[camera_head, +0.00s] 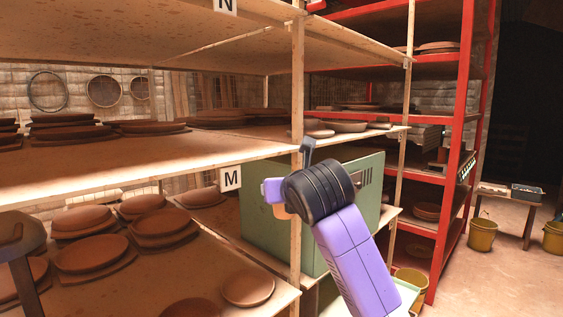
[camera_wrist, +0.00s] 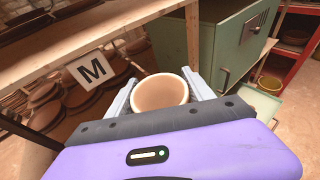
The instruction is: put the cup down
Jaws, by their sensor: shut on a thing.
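A cream and tan cup (camera_wrist: 160,93) sits between the two pale fingers of my gripper (camera_wrist: 160,90) in the wrist view. The gripper is shut on it, and I look down into its open, empty mouth. In the head view my gripper (camera_head: 275,197) is mostly hidden behind my purple and black arm. A small orange-tan patch there may be the cup, but it is too covered to tell. The held cup is in front of the wooden shelving, near the post by the M label (camera_head: 231,178).
Clay plates (camera_head: 92,252) fill much of the lower wooden shelf (camera_head: 200,252). A green metal cabinet (camera_head: 345,182) stands behind my arm. A red rack (camera_head: 455,150) is to the right, with yellow buckets (camera_head: 482,234) on the floor. A wooden post (camera_head: 296,120) is close to my gripper.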

